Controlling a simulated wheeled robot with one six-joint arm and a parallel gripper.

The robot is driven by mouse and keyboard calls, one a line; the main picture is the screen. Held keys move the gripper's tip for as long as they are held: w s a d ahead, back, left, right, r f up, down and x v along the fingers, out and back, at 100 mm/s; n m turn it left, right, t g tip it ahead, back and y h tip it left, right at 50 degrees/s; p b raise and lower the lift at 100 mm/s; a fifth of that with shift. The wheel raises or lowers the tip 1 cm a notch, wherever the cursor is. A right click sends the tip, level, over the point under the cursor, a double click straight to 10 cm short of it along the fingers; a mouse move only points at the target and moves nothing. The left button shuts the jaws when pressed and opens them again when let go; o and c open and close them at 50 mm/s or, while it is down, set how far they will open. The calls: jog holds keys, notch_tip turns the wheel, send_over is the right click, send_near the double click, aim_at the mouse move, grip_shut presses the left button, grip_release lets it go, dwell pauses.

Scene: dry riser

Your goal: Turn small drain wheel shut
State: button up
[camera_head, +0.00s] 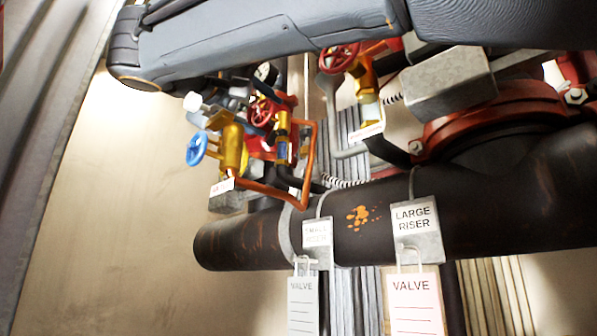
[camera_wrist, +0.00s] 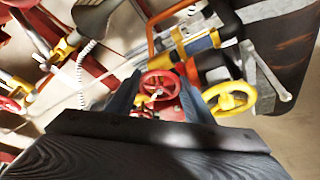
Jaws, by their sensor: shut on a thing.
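A small red handwheel (camera_wrist: 158,86) sits between the two fingers of my gripper (camera_wrist: 160,80) in the wrist view. The fingers stand on its left and right sides, and my gripper is shut on it. In the head view, a small red wheel (camera_head: 262,112) shows among the brass and orange fittings, partly covered by other parts. No readable label tells which wheel is the drain wheel.
A yellow wheel (camera_wrist: 231,98) is close to the right finger. A blue wheel (camera_head: 197,148) and a higher red wheel (camera_head: 339,57) are nearby. An orange pipe loop (camera_head: 309,155), a grey box (camera_head: 449,82) and a black riser pipe (camera_head: 270,235) crowd the space.

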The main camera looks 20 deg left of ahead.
jog(key=shift+f+m+b, duration=0.1)
jog(key=shift+m+b, duration=0.4)
jog(key=shift+m, duration=0.2)
jog(key=o, duration=0.8)
jog(key=shift+c, duration=0.2)
jog(key=v, duration=0.7)
jog(key=shift+s+a+f, duration=0.15)
jog(key=shift+s+f, duration=0.05)
jog(key=shift+s, duration=0.15)
